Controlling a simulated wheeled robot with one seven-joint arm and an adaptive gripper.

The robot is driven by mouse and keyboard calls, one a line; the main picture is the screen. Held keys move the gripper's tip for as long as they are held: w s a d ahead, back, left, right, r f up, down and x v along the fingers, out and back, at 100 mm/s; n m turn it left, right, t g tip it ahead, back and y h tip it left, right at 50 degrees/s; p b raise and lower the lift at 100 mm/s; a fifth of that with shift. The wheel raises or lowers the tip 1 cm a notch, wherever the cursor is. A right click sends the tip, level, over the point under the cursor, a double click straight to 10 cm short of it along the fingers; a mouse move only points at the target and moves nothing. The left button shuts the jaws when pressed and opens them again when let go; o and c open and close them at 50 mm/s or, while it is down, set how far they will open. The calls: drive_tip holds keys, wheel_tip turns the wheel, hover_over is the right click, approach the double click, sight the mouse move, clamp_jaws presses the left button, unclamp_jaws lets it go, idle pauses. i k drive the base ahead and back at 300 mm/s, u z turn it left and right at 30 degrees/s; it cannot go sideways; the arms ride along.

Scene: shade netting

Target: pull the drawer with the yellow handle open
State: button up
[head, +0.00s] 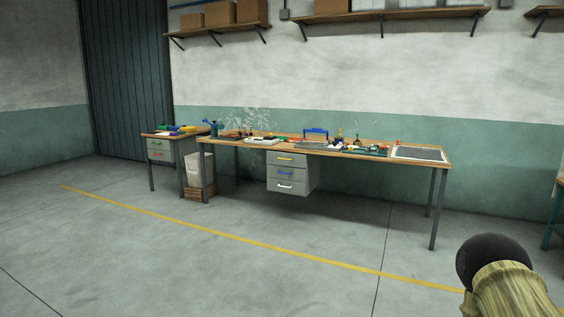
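A grey drawer unit (292,174) hangs under the long wooden workbench (420,160). Its top drawer has the yellow handle (284,158). The middle drawer has a blue handle (284,171) and the bottom one a white handle (285,186). All three drawers look closed. The unit is across the floor, well away from me. Part of my arm shows at the lower right. My gripper is not in view.
A smaller bench (151,134) with its own drawers stands left of the workbench. A cardboard box (199,190) and a pale panel (199,166) are between them. Tools and trays cover the bench top. The floor (190,260) in front is clear, crossed by a yellow line.

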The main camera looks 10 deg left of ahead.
sight(276, 157)
drive_tip(key=u, duration=0.2)
drive_tip(key=i, duration=0.75)
drive_tip(key=u, duration=0.6)
drive_tip(key=i, duration=2.05)
drive_tip(key=u, duration=0.4)
drive_tip(key=i, duration=2.2)
drive_tip(key=z, duration=0.6)
drive_tip(key=i, duration=1.8)
drive_tip(key=z, duration=0.4)
